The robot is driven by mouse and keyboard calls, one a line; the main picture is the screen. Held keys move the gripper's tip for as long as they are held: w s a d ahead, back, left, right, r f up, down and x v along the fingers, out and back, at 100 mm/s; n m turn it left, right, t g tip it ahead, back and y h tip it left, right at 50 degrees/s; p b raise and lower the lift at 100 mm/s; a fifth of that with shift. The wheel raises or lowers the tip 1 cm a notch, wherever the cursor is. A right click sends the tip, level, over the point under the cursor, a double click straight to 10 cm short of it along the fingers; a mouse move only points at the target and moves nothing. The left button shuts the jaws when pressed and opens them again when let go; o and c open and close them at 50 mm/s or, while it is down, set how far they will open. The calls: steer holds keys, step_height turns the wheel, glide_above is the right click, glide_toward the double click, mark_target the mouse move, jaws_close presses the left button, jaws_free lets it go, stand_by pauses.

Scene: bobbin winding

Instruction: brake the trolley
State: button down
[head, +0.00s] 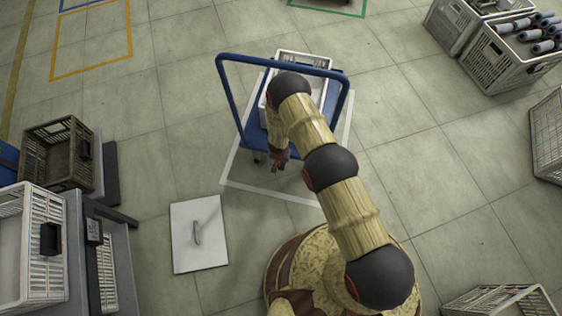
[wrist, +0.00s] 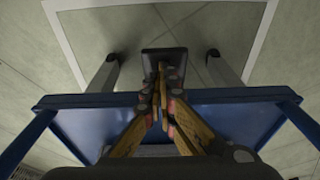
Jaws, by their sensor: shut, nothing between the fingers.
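The trolley has a blue push handle (head: 233,95) and a blue deck (wrist: 80,122). It stands inside a white floor outline (head: 262,193) in the head view. A dark flat pedal (wrist: 153,53) juts out past the deck edge in the wrist view, between two wheel brackets (wrist: 103,74). My gripper (wrist: 161,82) is shut and empty, with its fingertips at the pedal; whether they touch it I cannot tell. In the head view my gripper (head: 280,160) is low at the trolley's near edge. My arm hides part of the trolley, and the pedal cannot be made out there.
A light crate (head: 290,57) sits on the trolley. A white floor plate (head: 199,234) with a grey handle-like piece lies to the left. Crates (head: 57,150) stand at the left, and a crate of bobbins (head: 510,60) at the upper right. Floor right of the trolley is clear.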

steer(key=shift+s+f, duration=0.15)
steer(key=shift+s+a+f+b, duration=0.1)
steer(key=shift+s+f+b, duration=0.3)
steer(key=shift+f, duration=0.2)
steer(key=shift+s+a+f+b, duration=0.1)
steer(key=shift+s+f+b, duration=0.15)
steer(key=shift+f+b, duration=0.25)
steer(key=shift+f, duration=0.1)
steer(key=shift+s+r+p, duration=0.1)
steer(key=shift+r+p, duration=0.3)
steer(key=shift+r, duration=0.15)
steer(key=r, duration=0.1)
steer(key=r+p, duration=0.2)
steer(key=shift+s+a, duration=0.1)
steer(key=shift+s, duration=0.15)
steer(key=s+a+r+p, duration=0.2)
steer(key=s+r+p, duration=0.1)
steer(key=s+r, duration=0.3)
steer(key=shift+r, duration=0.8)
